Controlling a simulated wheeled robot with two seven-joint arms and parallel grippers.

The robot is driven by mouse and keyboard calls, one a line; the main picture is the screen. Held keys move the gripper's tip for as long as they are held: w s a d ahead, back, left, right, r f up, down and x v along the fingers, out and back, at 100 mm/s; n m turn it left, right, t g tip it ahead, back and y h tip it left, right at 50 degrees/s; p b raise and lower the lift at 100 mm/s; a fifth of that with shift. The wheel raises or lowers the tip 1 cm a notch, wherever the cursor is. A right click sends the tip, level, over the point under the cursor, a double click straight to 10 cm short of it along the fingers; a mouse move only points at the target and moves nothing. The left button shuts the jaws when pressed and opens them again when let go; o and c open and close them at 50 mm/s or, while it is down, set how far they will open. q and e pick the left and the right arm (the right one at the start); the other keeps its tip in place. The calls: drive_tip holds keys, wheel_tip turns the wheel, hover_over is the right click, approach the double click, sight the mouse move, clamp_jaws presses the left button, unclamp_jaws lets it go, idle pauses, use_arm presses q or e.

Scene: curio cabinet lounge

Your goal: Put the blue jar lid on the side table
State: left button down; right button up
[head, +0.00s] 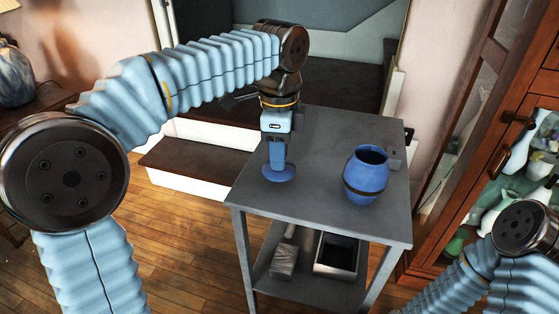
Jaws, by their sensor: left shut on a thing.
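The blue jar lid (281,175) is a flat round disc at the left part of the grey side table's top (315,135). My left gripper (277,158) points straight down over the lid and is shut on it; the fingers hide the lid's middle. The lid lies level, at or very close to the tabletop; I cannot tell whether it touches. A blue jar (366,175) with a dark band stands upright and open on the same table, right of the lid and apart from it. My right arm shows at the lower right, but its gripper is out of view.
A small grey block (394,158) sits at the table's right edge. The lower shelf holds a grey wrapped bundle (285,262) and an open metal bin (337,254). A glass-fronted wooden cabinet (481,165) stands close on the right. The tabletop between lid and jar is clear.

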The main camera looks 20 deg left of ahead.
use_arm(q)
drive_tip(key=shift+s+f, duration=0.1)
drive_tip(key=shift+f, duration=0.85)
drive_tip(key=shift+f, duration=0.15)
drive_tip(key=c, duration=0.9)
unclamp_jaws()
drive_tip(key=shift+d, duration=0.1)
wheel_tip(320, 180, up, 12)
drive_tip(key=p, duration=0.3)
drive_tip(key=shift+r, duration=0.2)
